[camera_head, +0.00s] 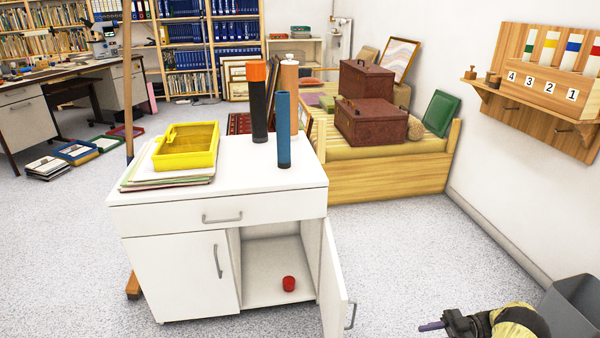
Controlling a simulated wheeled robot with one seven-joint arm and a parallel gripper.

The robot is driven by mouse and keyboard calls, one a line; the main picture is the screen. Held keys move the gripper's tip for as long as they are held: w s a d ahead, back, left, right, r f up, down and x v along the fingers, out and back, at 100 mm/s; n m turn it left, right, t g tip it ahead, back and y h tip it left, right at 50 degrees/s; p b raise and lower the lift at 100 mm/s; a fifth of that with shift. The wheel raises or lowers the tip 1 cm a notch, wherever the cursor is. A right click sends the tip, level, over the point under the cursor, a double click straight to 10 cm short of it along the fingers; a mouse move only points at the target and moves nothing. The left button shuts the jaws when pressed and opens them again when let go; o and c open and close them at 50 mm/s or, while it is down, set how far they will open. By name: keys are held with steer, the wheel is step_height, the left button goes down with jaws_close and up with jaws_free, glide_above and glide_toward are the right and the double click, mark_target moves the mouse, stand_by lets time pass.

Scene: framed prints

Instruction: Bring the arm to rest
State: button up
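My gripper (452,323) is dark and shows low at the bottom right of the head view, with a black and yellow part of my arm behind it. It is over the floor, right of the white cabinet (170,270) and apart from it. A thin purple-grey piece sticks out to the left at its tip. I cannot tell whether this is a finger or a held thing, nor whether the gripper is open. The rest of my arm is cut off by the frame edge.
The cabinet's right door (333,285) stands open, near my gripper; a red cap (289,284) lies inside. A yellow tray (186,146) and several tubes stand on top. A grey bin (572,305) is just right of my arm. Floor (420,240) behind the gripper is clear.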

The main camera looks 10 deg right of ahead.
steer(key=w+a+r+m+t+h+p, duration=0.2)
steer(key=w+a+r+m+t+h, duration=0.45)
steer(key=w+r, duration=0.65)
steer(key=w+a+r+m+t+h+p, duration=0.2)
steer(key=w+a+r+t+h, duration=0.3)
steer(key=w+a+r, duration=0.75)
steer(key=s+a+r+m+g+h+p, duration=0.2)
steer(key=s+a+m+g, duration=0.15)
steer(key=s, duration=0.65)
steer(key=s+a+r+m+g+h+p, duration=0.15)
steer(key=s+a+g, duration=0.25)
steer(key=s, duration=0.7)
steer(key=s+a+r+m+g+h+p, duration=0.1)
steer(key=s+a+m+g+h, duration=0.25)
steer(key=s, duration=0.65)
steer(key=w+d+p+v, duration=0.1)
steer(key=w+p+v, duration=0.2)
steer(key=p+v, duration=1.5)
steer(key=w+d+r+p+v, duration=0.1)
steer(key=w+p+v, duration=0.3)
steer(key=p+v, duration=1.4)
steer(key=shift+w+r+y+p, duration=0.35)
steer(key=shift+r+y+p, duration=0.1)
steer(key=shift+p, duration=0.05)
